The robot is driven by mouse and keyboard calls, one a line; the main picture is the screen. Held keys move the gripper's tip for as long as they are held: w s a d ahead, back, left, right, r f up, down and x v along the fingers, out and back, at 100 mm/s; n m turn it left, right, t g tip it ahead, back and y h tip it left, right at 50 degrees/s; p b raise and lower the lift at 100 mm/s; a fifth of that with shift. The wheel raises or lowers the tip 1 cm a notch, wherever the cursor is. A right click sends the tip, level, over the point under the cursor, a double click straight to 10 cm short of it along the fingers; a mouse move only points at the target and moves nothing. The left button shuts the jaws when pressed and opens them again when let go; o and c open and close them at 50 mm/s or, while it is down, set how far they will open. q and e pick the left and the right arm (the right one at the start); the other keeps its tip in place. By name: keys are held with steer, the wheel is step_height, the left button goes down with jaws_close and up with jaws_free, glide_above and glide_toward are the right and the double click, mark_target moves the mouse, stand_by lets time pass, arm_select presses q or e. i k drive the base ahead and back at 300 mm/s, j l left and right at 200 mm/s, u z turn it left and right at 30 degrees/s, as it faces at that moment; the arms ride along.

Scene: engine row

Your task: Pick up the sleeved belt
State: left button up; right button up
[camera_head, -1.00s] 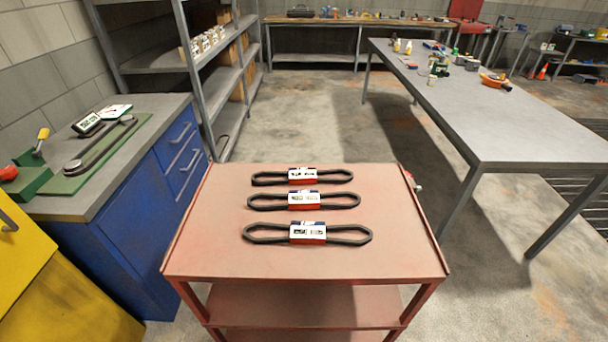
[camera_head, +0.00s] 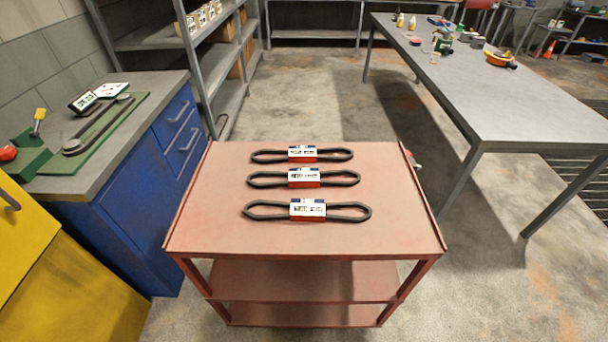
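Three black belts lie flat in a row on the top of a red cart (camera_head: 210,230). Each belt has a printed sleeve, white with red and blue, around its middle. The far belt (camera_head: 267,157) is smallest in view, the middle belt (camera_head: 265,181) lies in front of it, and the near belt (camera_head: 262,212) is closest to me. They are apart from one another. The sleeve print is too small to read surely. Neither of my grippers is in view.
A blue cabinet (camera_head: 110,235) with a green belt fixture (camera_head: 100,135) stands left, beside a yellow cabinet (camera_head: 50,290). A grey shelf rack (camera_head: 200,75) stands behind. A grey table (camera_head: 500,105) with tools is at right. Floor (camera_head: 390,110) between cart and table is clear.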

mark_target(301, 210)
steer(key=j+z, duration=0.35)
steer(key=k+j+z, duration=0.15)
steer(key=j+z, duration=0.25)
steer(key=k+j+z, duration=0.1)
steer(key=j+z, duration=0.25)
